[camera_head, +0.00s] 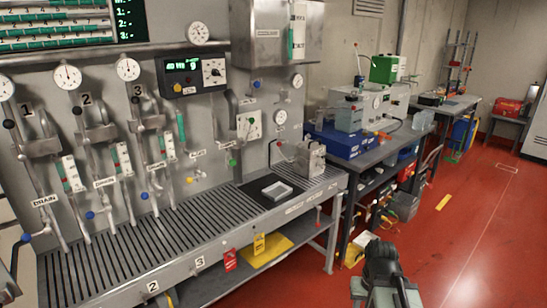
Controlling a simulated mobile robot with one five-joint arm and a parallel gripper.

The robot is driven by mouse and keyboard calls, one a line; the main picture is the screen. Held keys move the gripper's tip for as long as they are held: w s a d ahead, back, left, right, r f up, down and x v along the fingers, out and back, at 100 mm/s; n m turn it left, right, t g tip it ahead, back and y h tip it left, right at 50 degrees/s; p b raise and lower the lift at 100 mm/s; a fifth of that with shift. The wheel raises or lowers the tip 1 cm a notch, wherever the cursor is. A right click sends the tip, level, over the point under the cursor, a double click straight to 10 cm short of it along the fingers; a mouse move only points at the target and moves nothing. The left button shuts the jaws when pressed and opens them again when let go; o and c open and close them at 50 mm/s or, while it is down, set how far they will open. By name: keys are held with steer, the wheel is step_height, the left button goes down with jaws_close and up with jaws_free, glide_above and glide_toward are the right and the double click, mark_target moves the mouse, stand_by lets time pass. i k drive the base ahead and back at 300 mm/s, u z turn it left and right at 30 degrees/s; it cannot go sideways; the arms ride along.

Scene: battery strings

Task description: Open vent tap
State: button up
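A grey wall panel (215,110) carries several small taps with coloured handles. A green-handled tap (232,162) and a yellow-handled tap (190,180) sit at its right part, near small labels too blurred to read. Blue-handled taps (90,215) sit lower left, one by a label reading DRAIN. I cannot tell which tap is the vent tap, nor whether it is open. My gripper (380,257) seems to be the dark end at the bottom, right of centre, over the red floor. It is well apart from the panel, and its fingers cannot be made out.
A slatted metal bench (120,265) runs below the panel, with a small tray (278,191) on its right end. The red floor (470,220) at right is clear.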

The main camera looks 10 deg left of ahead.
mark_target(279, 144)
steer(key=u, duration=0.5)
steer(key=i, duration=1.45)
steer(key=u, duration=0.05)
